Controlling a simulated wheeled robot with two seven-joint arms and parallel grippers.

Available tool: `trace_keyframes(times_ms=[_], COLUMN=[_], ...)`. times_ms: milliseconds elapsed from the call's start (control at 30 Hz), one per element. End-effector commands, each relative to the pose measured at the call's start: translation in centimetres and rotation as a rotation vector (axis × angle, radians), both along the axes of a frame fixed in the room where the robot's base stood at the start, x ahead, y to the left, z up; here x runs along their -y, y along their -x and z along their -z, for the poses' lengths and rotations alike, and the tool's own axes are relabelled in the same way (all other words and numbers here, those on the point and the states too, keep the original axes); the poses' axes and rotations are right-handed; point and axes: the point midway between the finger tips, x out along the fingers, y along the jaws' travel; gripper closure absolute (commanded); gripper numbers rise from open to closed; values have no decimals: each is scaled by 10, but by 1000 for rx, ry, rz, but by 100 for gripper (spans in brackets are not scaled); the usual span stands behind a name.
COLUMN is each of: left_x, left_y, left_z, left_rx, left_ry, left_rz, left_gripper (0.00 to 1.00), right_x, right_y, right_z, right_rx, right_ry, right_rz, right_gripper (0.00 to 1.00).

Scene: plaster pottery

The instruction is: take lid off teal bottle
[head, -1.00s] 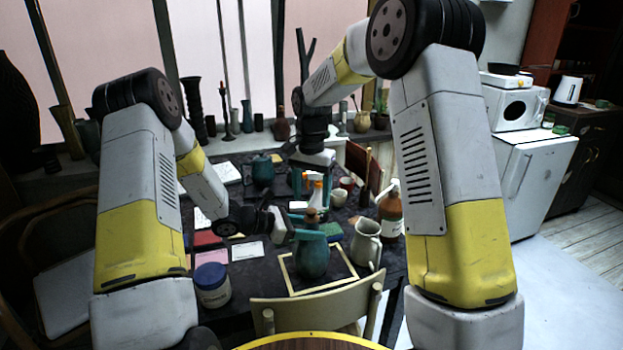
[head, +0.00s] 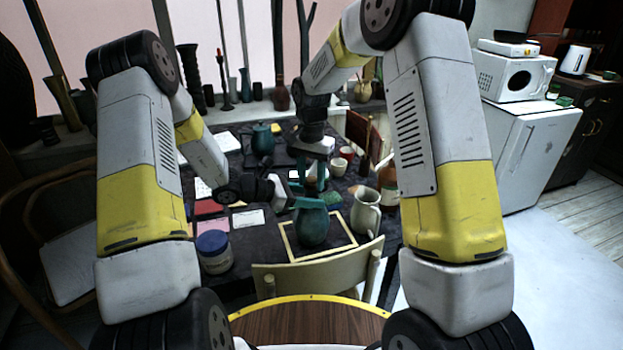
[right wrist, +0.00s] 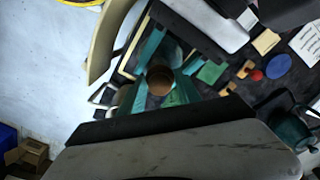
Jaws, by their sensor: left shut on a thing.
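The teal bottle (head: 311,228) stands upright inside a pale wooden frame on the dark table. Its brown lid (right wrist: 160,80) shows as a round top in the right wrist view; it is small in the head view (head: 311,186). My left gripper (head: 310,203) comes in from the left, its teal fingers shut on the upper part of the bottle below the lid. My right gripper (head: 310,174) points down from above, open, with its teal fingers on either side of the lid. Whether they touch it is hard to see.
A cream pitcher (head: 365,212) stands close right of the bottle, with a brown bottle (head: 389,186) behind it. A blue-lidded jar (head: 213,252) is at the front left. A chair back (head: 318,277) is in front, and a teal teapot (head: 263,139) stands farther back.

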Motion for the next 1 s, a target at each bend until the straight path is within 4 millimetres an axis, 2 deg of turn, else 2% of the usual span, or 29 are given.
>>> trace_keyframes(times_ms=[33,67,100,1000], left_x=[-4,-4,-4,-4], left_y=[4,4,4,5], left_z=[10,10,10,10], left_rx=[-19,-19,-19,-19], left_ry=[-16,-16,-16,-16], left_rz=[-3,-3,-3,-3], left_gripper=[100,100,100,100], right_x=[0,0,0,0], right_y=[0,0,0,0], right_z=[0,0,0,-6], right_rx=[0,0,0,0], right_ry=[0,0,1,0], right_rz=[0,0,0,0], right_gripper=[93,99,100,100])
